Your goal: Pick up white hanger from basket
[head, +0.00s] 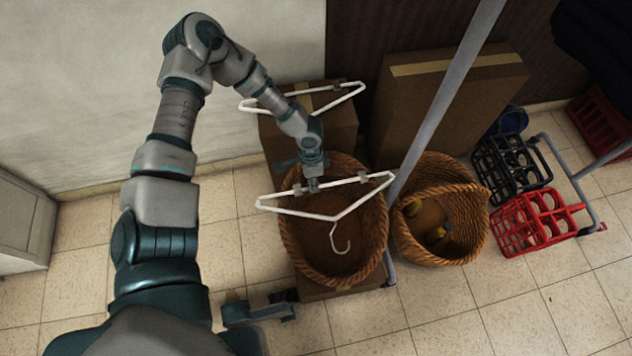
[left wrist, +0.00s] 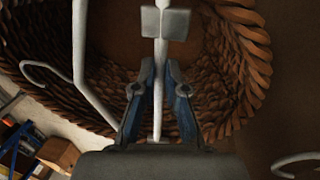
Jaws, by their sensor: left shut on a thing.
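A white hanger (head: 300,212) with grey clips is over the left wicker basket (head: 292,236), its hook pointing toward the bottom of the head view. My left gripper (head: 313,187) is shut on the hanger's straight bar, left of its middle. In the left wrist view the bar of the hanger (left wrist: 158,85) runs between the fingers of my left gripper (left wrist: 157,92), with a clip just beyond them. The basket's woven wall (left wrist: 225,85) lies behind. How high the hanger is above the rim is hard to tell. My right gripper does not show.
A second white hanger (head: 345,98) is behind, over a cardboard box (head: 340,125). A grey pole (head: 445,95) stands right of the left basket. Another basket (head: 400,235) holds small dark and yellow items. Black (head: 510,165) and red crates (head: 538,222) stand right.

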